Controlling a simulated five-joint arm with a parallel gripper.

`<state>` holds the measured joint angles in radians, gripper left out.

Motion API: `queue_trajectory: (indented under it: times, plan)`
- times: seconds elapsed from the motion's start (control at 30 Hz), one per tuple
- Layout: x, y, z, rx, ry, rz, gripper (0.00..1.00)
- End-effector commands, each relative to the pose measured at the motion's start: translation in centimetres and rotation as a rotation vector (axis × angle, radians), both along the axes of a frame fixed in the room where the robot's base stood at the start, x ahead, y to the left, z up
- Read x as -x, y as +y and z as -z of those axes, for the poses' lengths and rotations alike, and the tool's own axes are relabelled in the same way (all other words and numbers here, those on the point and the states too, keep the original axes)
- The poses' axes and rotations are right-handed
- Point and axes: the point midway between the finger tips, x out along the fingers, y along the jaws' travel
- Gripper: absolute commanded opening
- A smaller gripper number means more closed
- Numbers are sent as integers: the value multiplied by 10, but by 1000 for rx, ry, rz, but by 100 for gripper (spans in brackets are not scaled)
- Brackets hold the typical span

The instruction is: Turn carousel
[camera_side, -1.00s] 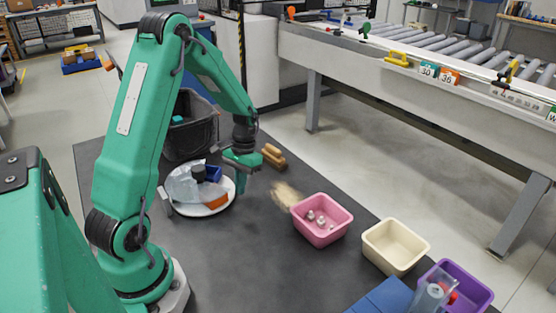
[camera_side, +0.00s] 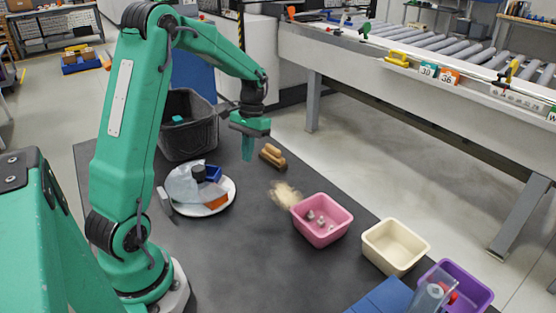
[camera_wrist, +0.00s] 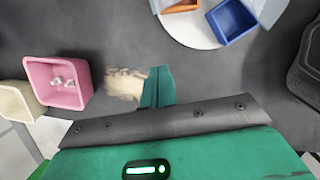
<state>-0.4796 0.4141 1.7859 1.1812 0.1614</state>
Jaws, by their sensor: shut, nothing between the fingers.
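The carousel is a round white disc (camera_side: 229,190) on the dark mat, in the middle left of the side view. It carries a blue bin (camera_side: 213,174), an orange bin (camera_side: 216,202) and a clear, crumpled plastic-like item (camera_side: 182,186). In the wrist view the disc (camera_wrist: 192,38) shows at the top right, with the blue bin (camera_wrist: 231,20) and part of the orange bin (camera_wrist: 180,6). My gripper (camera_side: 248,157) is shut and empty, pointing down, above and to the right of the disc, not touching it. Its fingers also show in the wrist view (camera_wrist: 158,80).
A wooden brush (camera_side: 273,156) lies right of my gripper, with a tan dust pile (camera_side: 284,194) below. Pink (camera_side: 321,237), cream (camera_side: 395,262) and purple (camera_side: 470,290) bins stand lower right. A black bin (camera_side: 188,143) stands behind the disc. The mat below the disc is clear.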

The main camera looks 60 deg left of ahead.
Motion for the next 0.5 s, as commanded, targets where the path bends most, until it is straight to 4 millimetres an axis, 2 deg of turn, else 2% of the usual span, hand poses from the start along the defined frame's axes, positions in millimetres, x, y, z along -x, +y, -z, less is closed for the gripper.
queue_trajectory:
  times: [0.03,0.17,0.3,0.5]
  plan:
    - [0,0,0,0,0,0,6]
    - [3,2,-2,-2,-6,-4,31]
    - [15,12,-8,-11,-28,-24,59]
    - [51,34,-23,-41,-91,-75,59]
